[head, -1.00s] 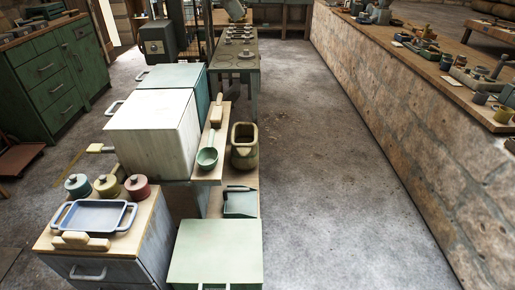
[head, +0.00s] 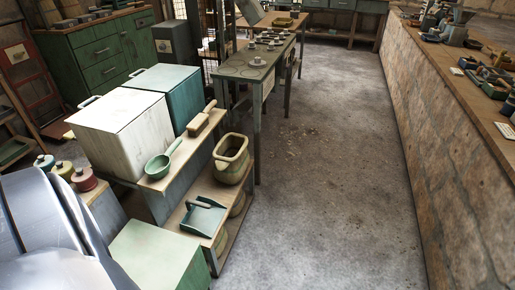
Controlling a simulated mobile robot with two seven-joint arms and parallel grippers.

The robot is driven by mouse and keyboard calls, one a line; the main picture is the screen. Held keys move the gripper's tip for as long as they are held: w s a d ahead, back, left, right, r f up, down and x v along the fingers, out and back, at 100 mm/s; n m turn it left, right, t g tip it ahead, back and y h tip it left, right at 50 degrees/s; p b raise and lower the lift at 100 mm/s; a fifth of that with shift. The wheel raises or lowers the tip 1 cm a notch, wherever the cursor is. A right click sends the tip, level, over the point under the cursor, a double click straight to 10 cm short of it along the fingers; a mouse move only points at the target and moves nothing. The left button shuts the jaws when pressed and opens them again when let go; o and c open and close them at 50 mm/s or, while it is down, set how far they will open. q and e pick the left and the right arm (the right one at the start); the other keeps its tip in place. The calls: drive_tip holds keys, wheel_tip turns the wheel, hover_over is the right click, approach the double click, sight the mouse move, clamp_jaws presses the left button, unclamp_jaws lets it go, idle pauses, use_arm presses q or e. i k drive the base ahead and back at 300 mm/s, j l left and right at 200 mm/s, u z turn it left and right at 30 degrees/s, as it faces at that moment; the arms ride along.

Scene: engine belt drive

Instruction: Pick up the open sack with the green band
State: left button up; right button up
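An open, tan sack-like container with a rolled rim and a greenish band (head: 231,160) stands upright on the right end of a low wooden shelf unit, near the middle of the head view. Its open mouth faces up and nothing clear shows inside. Neither of my grippers is in view. A pale, rounded part of my own body fills the lower left corner, well apart from the sack.
A green scoop (head: 158,166) and a wooden-handled brush (head: 203,120) lie on the upper board left of the sack. A green dustpan (head: 203,216) lies in front. White (head: 125,130) and teal bins stand behind. Open floor (head: 320,190) lies to the right, up to a stone-faced counter (head: 445,150).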

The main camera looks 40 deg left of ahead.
sight(231, 161)
drive_tip(key=i+u, duration=0.3)
drive_tip(key=i, duration=0.2)
drive_tip(key=i+u, duration=0.3)
drive_tip(key=i, duration=0.15)
drive_tip(key=i+l+u, duration=0.3)
drive_tip(key=i, duration=0.2)
drive_tip(key=j, duration=0.1)
